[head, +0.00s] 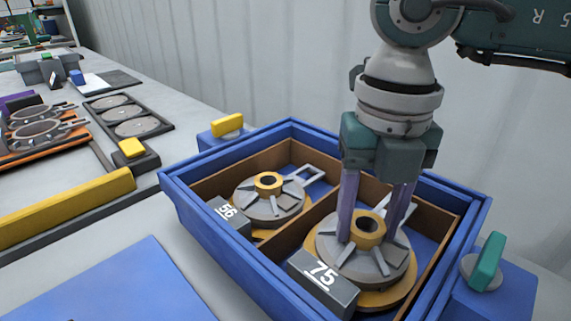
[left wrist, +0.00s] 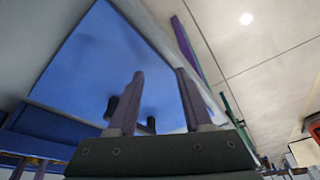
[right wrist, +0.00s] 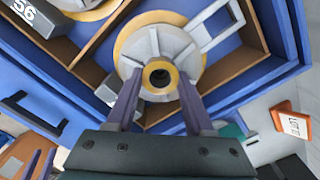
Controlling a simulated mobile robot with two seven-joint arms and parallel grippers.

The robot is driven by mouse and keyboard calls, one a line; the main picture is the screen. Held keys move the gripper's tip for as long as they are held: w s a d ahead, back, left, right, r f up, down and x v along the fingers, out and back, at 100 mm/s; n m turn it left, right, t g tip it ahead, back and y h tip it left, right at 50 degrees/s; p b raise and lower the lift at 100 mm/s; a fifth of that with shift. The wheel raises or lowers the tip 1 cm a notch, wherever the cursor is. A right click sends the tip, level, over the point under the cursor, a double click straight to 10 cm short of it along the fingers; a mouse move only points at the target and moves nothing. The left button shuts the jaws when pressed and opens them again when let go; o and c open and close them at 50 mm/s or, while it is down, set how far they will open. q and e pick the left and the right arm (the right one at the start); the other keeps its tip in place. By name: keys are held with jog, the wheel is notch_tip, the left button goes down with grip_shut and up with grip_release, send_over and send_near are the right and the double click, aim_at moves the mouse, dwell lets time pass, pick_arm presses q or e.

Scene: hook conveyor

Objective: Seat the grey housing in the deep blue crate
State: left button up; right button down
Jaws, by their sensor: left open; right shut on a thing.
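The deep blue crate (head: 222,266) stands in the head view, split by brown dividers. A grey ribbed housing (head: 337,255) with a yellow hub sits in the right compartment, by a block marked 75, over a yellow round base. My right gripper (head: 370,233) points down and is shut on this housing's hub; the right wrist view shows the fingers on either side of the hub of the housing (right wrist: 146,45). Whether the housing lies fully flat is unclear. A similar housing (head: 288,207) sits in the left compartment by a block marked 56. My left gripper (left wrist: 160,75) is open and empty, outside the head view.
A teal knob (head: 487,262) on a blue block stands right of the crate. A yellow-topped blue block (head: 226,127) stands behind it. A yellow bar (head: 65,208) and a dark tray of discs (head: 158,125) lie to the left. A flat blue panel (head: 120,290) lies front left.

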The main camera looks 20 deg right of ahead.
pick_arm(q)
jog(key=shift+d+f+b, duration=0.1)
jog(key=shift+f+b, duration=0.85)
jog(key=shift+f, duration=0.05)
pick_arm(e)
jog(key=shift+f, duration=1.15)
jog(key=shift+c, duration=1)
grip_release()
